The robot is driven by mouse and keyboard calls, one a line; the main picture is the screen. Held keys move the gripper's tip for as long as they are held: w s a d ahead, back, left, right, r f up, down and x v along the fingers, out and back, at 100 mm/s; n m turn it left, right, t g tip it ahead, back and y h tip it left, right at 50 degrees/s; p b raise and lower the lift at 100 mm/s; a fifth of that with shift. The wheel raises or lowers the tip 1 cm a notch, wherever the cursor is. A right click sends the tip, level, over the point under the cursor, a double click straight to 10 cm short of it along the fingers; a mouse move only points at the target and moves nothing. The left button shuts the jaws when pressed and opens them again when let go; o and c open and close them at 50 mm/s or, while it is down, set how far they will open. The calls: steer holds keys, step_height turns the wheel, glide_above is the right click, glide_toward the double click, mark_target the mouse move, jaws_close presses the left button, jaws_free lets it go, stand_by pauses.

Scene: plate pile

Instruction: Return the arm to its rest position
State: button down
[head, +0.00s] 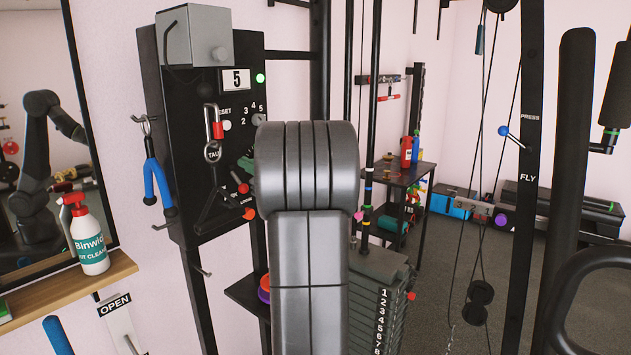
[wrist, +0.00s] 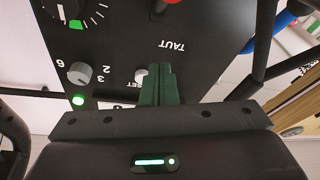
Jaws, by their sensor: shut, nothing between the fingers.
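My gripper (wrist: 160,72) shows in the wrist view with its dark green fingers together and nothing between them. It is in front of the black control panel (wrist: 215,70), which appears upside down there, with its fingertips near the "TAUT" label and a grey knob (wrist: 79,73). I cannot tell the gap to the panel surface. In the head view my arm (head: 306,200) rises through the middle of the picture and hides part of the scene. The gripper itself cannot be made out clearly there. The panel (head: 166,110) stands just left of the arm, with a "5" display (head: 236,78).
The weight stack (head: 383,320) stands close to the arm's right. A spray bottle (head: 89,240) sits on a wooden shelf (head: 75,285) at left, below a mirror. Cables and black posts (head: 525,180) fill the right. Open floor (head: 445,270) shows behind.

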steer(key=shift+a+r+p, duration=0.1)
steer(key=shift+r+p, duration=0.2)
steer(key=shift+p, duration=0.4)
steer(key=shift+f+b, duration=0.25)
steer(key=shift+b, duration=0.2)
steer(key=f+y+b, duration=0.1)
steer(key=f+b, duration=0.1)
steer(key=b, duration=0.4)
steer(key=shift+t+y, duration=0.3)
steer(key=f+n+y+b, duration=0.1)
steer(key=y+b, duration=0.1)
steer(key=b, duration=0.4)
steer(key=shift+t, duration=0.3)
steer(key=shift+s+f+b, duration=0.1)
steer(key=shift+b, duration=0.8)
